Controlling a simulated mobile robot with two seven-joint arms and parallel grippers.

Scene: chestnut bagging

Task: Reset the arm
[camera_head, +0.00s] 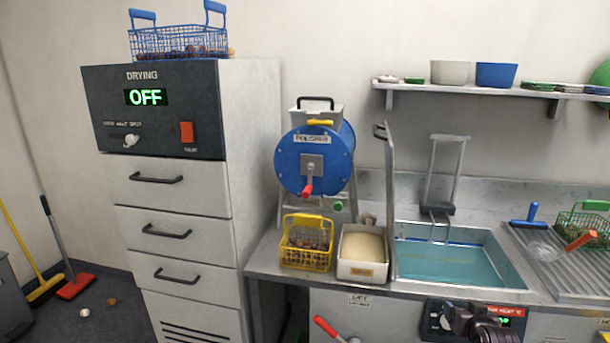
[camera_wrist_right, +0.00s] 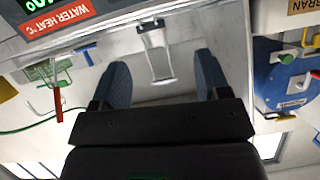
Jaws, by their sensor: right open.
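My right gripper (camera_head: 486,322) shows at the bottom right of the head view, dark, in front of the counter's front panel below the blue-watered sink. In the right wrist view its two fingers (camera_wrist_right: 160,82) stand wide apart with nothing between them. The wrist picture is turned over, and a pale metal frame (camera_wrist_right: 157,52) shows beyond the fingers. My left gripper is not in the head view.
The sink (camera_head: 455,262) lies behind my right gripper, with the water heat panel (camera_head: 506,311) beside it. A yellow basket (camera_head: 306,246) and a white bin (camera_head: 362,252) stand left of the sink. The blue polisher (camera_head: 314,160) and drying cabinet (camera_head: 180,200) stand further left.

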